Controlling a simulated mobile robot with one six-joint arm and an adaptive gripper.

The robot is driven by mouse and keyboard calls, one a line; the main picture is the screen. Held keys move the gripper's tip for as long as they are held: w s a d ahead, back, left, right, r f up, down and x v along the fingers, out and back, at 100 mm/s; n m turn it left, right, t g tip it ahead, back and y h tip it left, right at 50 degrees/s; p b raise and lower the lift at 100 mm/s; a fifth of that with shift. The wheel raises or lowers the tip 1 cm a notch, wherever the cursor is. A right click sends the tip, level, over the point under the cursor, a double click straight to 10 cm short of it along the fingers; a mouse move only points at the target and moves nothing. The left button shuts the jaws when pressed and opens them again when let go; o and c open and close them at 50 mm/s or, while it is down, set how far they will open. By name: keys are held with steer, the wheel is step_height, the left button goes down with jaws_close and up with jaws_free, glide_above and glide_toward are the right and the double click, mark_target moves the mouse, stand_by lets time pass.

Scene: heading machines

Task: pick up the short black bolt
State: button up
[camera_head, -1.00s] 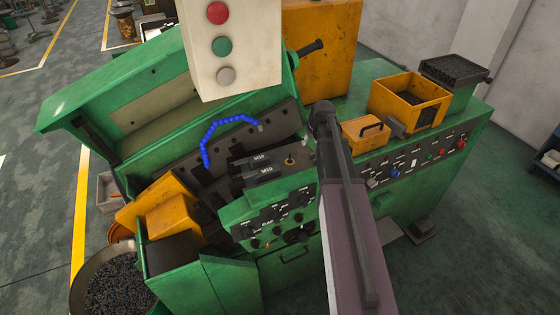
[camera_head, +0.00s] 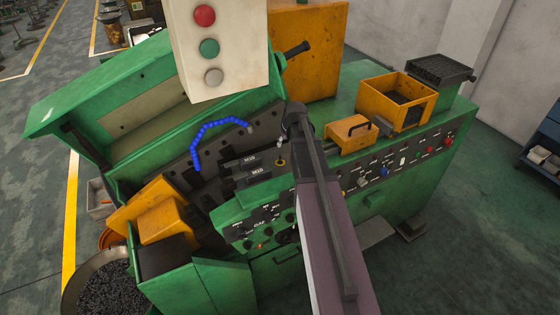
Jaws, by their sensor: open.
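I cannot single out one short black bolt. Small dark pieces lie in the open orange bin (camera_head: 370,101) on the green machine top and fill the round metal tub (camera_head: 68,298) at the lower left, too small to tell by shape or length. My arm reaches up from the bottom edge, and its far end is over the machine's front edge, left of the bins. I cannot make out my gripper's fingers; they seem hidden behind the arm's end.
The green machine (camera_head: 380,205) fills the middle. A handled orange box (camera_head: 346,138) stands just right of my arm's end, and a black tray (camera_head: 440,68) at the back right. A pale button box (camera_head: 232,50) hangs upper left. Open floor (camera_head: 480,220) lies right.

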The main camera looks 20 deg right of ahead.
steer(key=shift+w+d+f, duration=0.1)
steer(key=shift+f, duration=0.15)
steer(key=b, duration=0.8)
glide_above(280, 161)
steer(key=s, duration=0.2)
step_height(280, 161, down, 8)
steer(key=shift+w+d+r, duration=0.1)
steer(key=shift+w+r, duration=0.05)
steer(key=shift+r, duration=0.05)
steer(key=shift+f, duration=0.1)
steer(key=shift+b+x, duration=2.35)
steer(key=shift+x, duration=0.15)
steer(key=shift+c, duration=0.2)
jaws_close()
